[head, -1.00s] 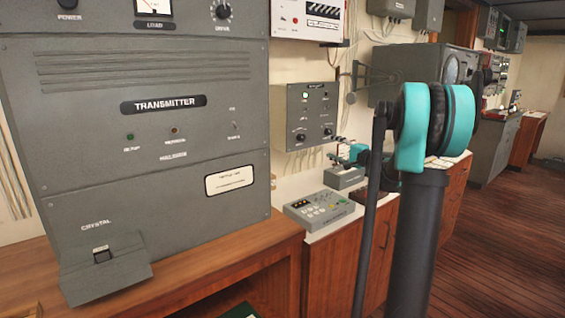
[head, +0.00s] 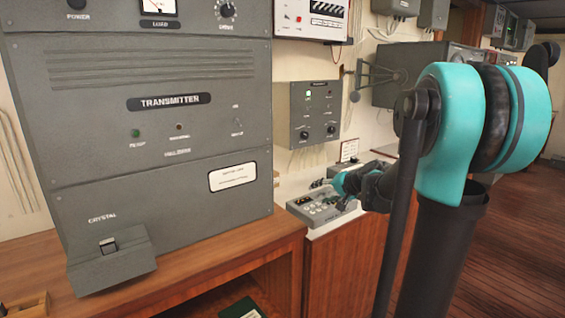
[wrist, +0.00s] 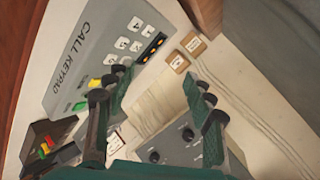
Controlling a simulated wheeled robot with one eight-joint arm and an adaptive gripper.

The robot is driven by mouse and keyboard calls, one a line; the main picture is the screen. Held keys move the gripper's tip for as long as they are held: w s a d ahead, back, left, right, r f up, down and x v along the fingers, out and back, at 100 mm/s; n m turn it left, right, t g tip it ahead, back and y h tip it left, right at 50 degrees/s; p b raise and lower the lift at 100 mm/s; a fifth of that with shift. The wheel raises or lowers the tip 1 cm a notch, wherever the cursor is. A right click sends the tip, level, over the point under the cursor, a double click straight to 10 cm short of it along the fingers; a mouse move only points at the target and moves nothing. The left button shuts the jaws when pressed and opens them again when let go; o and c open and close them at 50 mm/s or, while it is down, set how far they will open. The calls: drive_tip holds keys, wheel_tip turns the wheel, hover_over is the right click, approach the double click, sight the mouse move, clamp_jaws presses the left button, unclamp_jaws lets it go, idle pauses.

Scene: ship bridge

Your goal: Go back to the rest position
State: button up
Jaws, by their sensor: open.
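My gripper (wrist: 155,100) is open in the wrist view, its two dark, teal-backed fingers spread wide with nothing between them. The grey call keypad (wrist: 95,40), with white, yellow and green keys, lies beyond the left finger, which overlaps its edge in the picture. In the head view the keypad (head: 312,209) sits on the white counter, partly behind my arm. My forearm reaches over the counter there, and my fingers are too small to make out clearly. I cannot tell from these views whether a finger touches the keypad.
A large grey transmitter (head: 150,120) stands on a wooden desk (head: 200,265) at left. A grey knob box (head: 315,113) hangs above the counter. Small labelled wooden blocks (wrist: 179,63) sit by the keypad. Wooden floor (head: 535,240) is open at right.

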drive_tip(key=s+d+f+n+g+h, duration=0.1)
drive_tip(key=s+f, duration=0.4)
drive_tip(key=s, duration=0.5)
drive_tip(key=s+d+f+n+g+h, duration=0.2)
drive_tip(key=s+f, duration=0.4)
drive_tip(key=s, duration=0.4)
drive_tip(key=s+d+f+n+g+h, duration=0.2)
drive_tip(key=s+f, duration=0.4)
drive_tip(key=s, duration=0.4)
drive_tip(key=shift+s+f+h, duration=0.15)
drive_tip(key=shift+f+h, duration=0.05)
drive_tip(key=shift+h, duration=0.7)
